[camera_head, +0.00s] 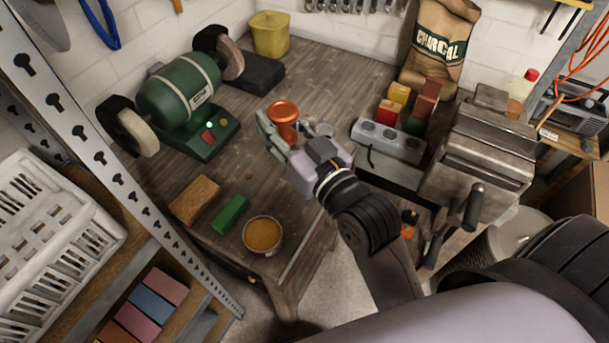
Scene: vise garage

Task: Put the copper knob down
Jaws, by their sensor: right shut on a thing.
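The copper knob (283,110) is a shiny orange-copper piece with a wide round top and a narrower lower part. My right gripper (287,132) comes in from the lower right and is shut on the knob, over the wooden workbench (295,75). The fingers hide part of the knob's lower end, and I cannot tell whether it touches the bench top. My left gripper does not show.
A green bench grinder (180,95) stands at the left. A grey socket block (390,138) and vise (475,155) are at the right. A sponge (195,199), green block (230,214) and round tin (263,235) lie near the front. Bare wood surrounds the knob.

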